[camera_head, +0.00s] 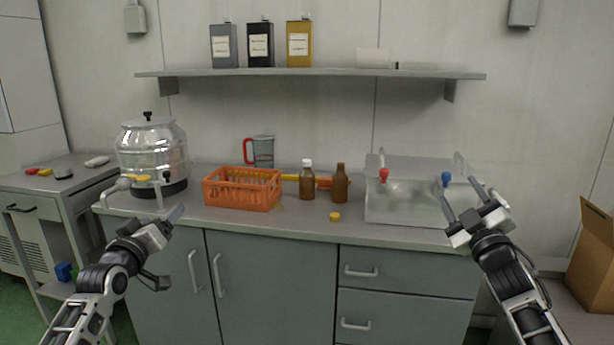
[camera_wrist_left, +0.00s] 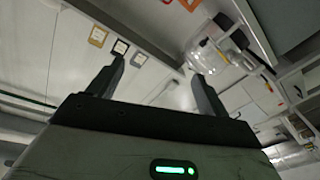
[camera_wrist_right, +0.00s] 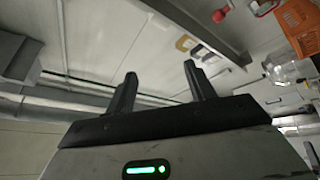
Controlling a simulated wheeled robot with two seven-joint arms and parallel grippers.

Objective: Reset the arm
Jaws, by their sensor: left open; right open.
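My left gripper (camera_head: 168,222) is raised in front of the counter's left part, open and empty. Its two fingers (camera_wrist_left: 160,85) stand apart in the left wrist view with nothing between them. Neither gripper visibly holds anything.
A shelf (camera_head: 330,73) with three tins hangs above. A cardboard box (camera_head: 592,262) is at right.

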